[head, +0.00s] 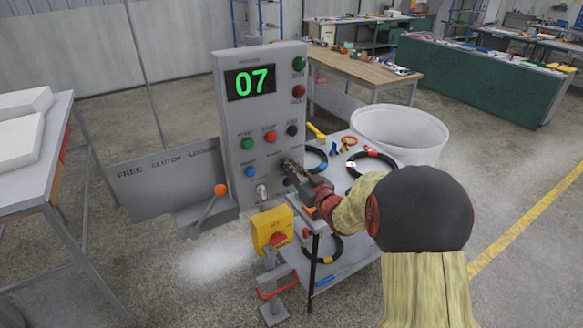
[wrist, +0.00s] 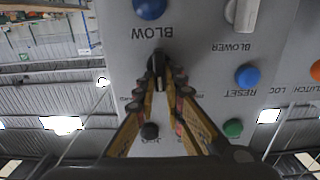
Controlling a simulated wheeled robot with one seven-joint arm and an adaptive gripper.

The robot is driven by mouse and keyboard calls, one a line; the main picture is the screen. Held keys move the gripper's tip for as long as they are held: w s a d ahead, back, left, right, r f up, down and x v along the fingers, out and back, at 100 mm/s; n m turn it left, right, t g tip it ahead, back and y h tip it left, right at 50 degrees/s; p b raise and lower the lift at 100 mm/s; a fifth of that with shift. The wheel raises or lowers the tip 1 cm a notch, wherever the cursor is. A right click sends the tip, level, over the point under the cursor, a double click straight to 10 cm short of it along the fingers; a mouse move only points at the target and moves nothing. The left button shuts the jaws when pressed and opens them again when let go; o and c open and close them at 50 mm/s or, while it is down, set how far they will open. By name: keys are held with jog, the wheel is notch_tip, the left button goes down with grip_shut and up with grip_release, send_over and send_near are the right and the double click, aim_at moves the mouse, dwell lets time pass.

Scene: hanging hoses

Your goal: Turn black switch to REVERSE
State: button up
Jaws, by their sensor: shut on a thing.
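My gripper (head: 291,168) reaches the front of the grey control panel (head: 232,130) in the head view. In the wrist view, the picture is upside down and my gripper (wrist: 160,78) has its fingertips closed around a small black switch (wrist: 157,57). The switch sits on the panel face close to the lettering BLOW. In the head view the gripper covers the switch. The lettering around the switch is partly hidden by the fingers, so I cannot read which position it points to.
A blue button (wrist: 248,76) marked RESET and a pale BLOWER switch (wrist: 243,14) are close by. An orange-knobbed lever (head: 220,189) and a yellow box (head: 271,230) stand near the panel. A cart (head: 350,255) with hoses and a white tub (head: 400,133) are right.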

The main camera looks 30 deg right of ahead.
jog(key=shift+f+n+b, duration=0.1)
jog(key=shift+n+b, duration=0.2)
jog(key=shift+b, duration=0.15)
grip_shut()
jog(key=n+b, duration=0.2)
jog(key=b, duration=0.1)
jog(key=n+b, duration=0.3)
jog(key=a+n+b, duration=0.1)
jog(key=n+b, duration=0.2)
jog(key=shift+f+b, duration=0.15)
jog(key=shift+b, duration=0.2)
jog(key=shift+n, duration=0.3)
jog(key=o, duration=0.7)
grip_release()
jog(key=shift+c, duration=0.2)
